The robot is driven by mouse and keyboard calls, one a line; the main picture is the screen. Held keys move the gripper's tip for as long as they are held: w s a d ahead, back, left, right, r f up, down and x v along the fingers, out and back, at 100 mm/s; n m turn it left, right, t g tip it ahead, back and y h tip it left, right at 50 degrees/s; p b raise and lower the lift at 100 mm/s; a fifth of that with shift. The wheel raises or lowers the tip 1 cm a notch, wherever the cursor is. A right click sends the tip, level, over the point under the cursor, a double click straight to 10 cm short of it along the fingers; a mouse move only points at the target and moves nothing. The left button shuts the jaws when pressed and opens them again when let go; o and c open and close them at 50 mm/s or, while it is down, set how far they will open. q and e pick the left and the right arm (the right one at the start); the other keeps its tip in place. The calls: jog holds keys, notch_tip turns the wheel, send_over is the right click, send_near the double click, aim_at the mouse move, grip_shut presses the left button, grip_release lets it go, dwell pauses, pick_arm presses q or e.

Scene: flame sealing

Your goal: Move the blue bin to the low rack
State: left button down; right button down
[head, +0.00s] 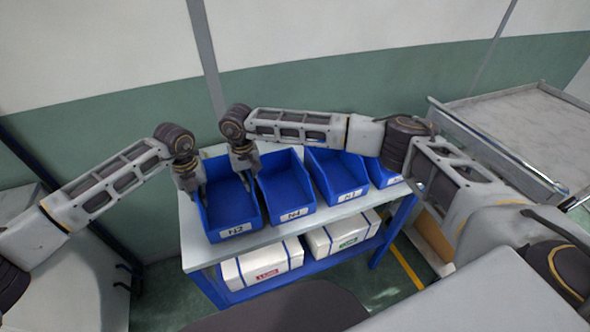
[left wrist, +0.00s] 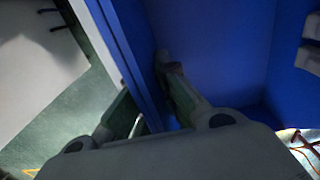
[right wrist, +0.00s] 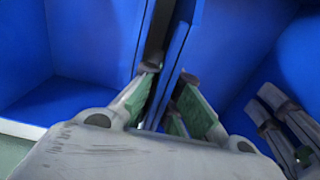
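The leftmost blue bin (head: 232,207), labelled N2, stands on the upper shelf of the blue-framed rack (head: 210,250). My left gripper (head: 192,190) points down at its left wall. In the left wrist view (left wrist: 150,85) one finger is inside the bin and the other outside, partly hidden by the wall. My right gripper (head: 243,165) points down at the bin's right wall. In the right wrist view (right wrist: 170,75) its fingers stand either side of that wall, one between the bins. Both grippers look open around the walls; contact is not clear.
More blue bins (head: 287,190) (head: 338,177) stand close to the right on the same shelf. White boxes (head: 262,268) with blue straps sit on the shelf below. A grey-topped cart (head: 530,125) stands at right. A pale surface (head: 75,285) lies at lower left.

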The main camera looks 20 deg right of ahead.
pick_arm(q)
jog(key=shift+f+b, duration=0.65)
jog(key=shift+f, duration=0.1)
pick_arm(e)
jog(key=shift+f, duration=0.7)
pick_arm(q)
jog(key=c, duration=1.6)
grip_release()
jog(key=shift+c, duration=0.2)
pick_arm(e)
jog(key=c, duration=1.6)
grip_release()
jog(key=shift+c, duration=0.2)
pick_arm(q)
jog(key=shift+r, duration=0.2)
notch_tip(320, 180, up, 12)
jog(key=shift+f, duration=0.15)
pick_arm(e)
jog(key=shift+r, duration=0.15)
jog(key=shift+r, duration=5.85)
